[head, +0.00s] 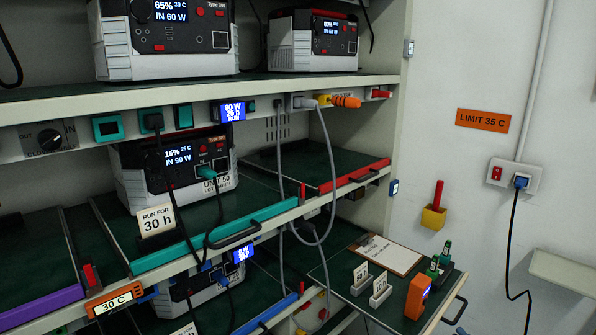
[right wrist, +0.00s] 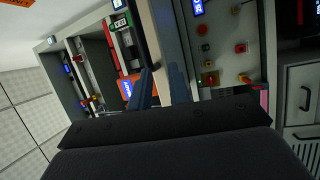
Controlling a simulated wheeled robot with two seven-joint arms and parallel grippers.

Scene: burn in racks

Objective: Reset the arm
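Neither of my arms nor grippers shows in the head view. In the right wrist view my right gripper (right wrist: 162,72) shows as two dark blue fingers beyond the black gripper body. The fingers stand apart with a gap between them and nothing held. A rack and a control panel lie beyond the fingers, apart from them as far as I can tell. My left gripper is out of view.
The rack has a middle power unit (head: 178,165), a "RUN FOR 30 h" card (head: 157,220) and hanging cables. A pull-out shelf holds a clipboard (head: 386,254) and an orange meter (head: 417,297). A wall socket (head: 514,176) is at right. The wrist view shows a control panel (right wrist: 222,45).

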